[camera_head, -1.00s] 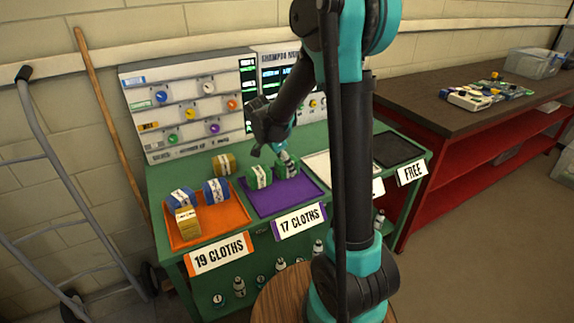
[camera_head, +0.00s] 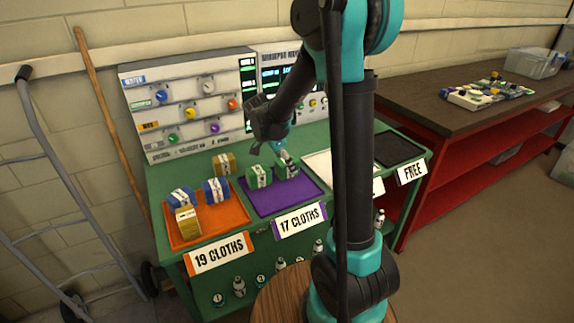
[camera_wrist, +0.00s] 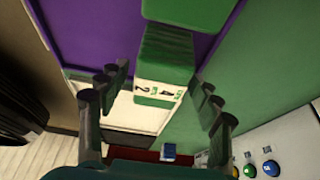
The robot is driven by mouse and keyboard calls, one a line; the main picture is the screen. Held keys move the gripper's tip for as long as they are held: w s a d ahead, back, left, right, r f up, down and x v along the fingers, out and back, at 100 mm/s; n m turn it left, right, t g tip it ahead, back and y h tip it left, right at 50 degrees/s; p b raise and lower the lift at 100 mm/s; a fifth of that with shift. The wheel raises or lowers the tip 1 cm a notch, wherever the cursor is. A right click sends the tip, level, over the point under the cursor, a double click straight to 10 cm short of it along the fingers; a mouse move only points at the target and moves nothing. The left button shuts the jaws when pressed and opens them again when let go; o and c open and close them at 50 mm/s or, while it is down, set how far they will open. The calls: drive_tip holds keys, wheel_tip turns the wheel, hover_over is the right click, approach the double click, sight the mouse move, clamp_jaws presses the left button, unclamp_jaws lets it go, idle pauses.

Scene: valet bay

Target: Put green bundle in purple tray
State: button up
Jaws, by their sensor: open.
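The purple tray (camera_head: 290,203) lies on the green bench behind the "17 CLOTHS" label. A green bundle (camera_head: 259,177) with a white band sits in its left back part. My gripper (camera_head: 287,167) is low over the tray's back right part, at a second green bundle that it mostly hides. In the wrist view, my gripper (camera_wrist: 160,100) is open, one finger on each side of this banded green bundle (camera_wrist: 164,58). Purple tray surface (camera_wrist: 95,25) shows beside it. Another green bundle (camera_wrist: 180,10) shows at the top edge. I cannot tell whether the fingers touch the bundle.
An orange tray (camera_head: 215,233) to the left holds blue bundles (camera_head: 216,190) and a yellow bundle (camera_head: 187,220). Another yellow bundle (camera_head: 224,164) stands behind it. A white tray (camera_head: 322,167) and a black tray (camera_head: 398,148) lie to the right. A panel with knobs (camera_head: 190,105) stands behind.

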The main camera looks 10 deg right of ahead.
drive_tip(key=v, duration=1.1)
drive_tip(key=s+d+f+n, duration=0.2)
drive_tip(key=s, duration=0.1)
drive_tip(key=s+d+f+n+y, duration=0.1)
drive_tip(key=s+d+f+n, duration=0.1)
drive_tip(key=s+n, duration=0.1)
drive_tip(key=s+d+f+n+t+y, duration=0.1)
drive_tip(key=s+d+f+n, duration=0.1)
drive_tip(key=s, duration=0.2)
drive_tip(key=shift+s+d+f, duration=0.15)
drive_tip(key=shift+s+f, duration=0.05)
drive_tip(key=shift+s, duration=0.15)
drive_tip(key=s+f+n, duration=0.2)
drive_tip(key=s, duration=0.1)
drive_tip(key=s+d+f+n+t+y, duration=0.1)
drive_tip(key=s+f+n, duration=0.1)
drive_tip(key=s+n, duration=0.1)
drive_tip(key=s+f+n+y, duration=0.1)
drive_tip(key=s+f+n, duration=0.1)
drive_tip(key=s, duration=0.2)
drive_tip(key=shift+d+f+t, duration=0.3)
drive_tip(key=shift+d+t, duration=0.1)
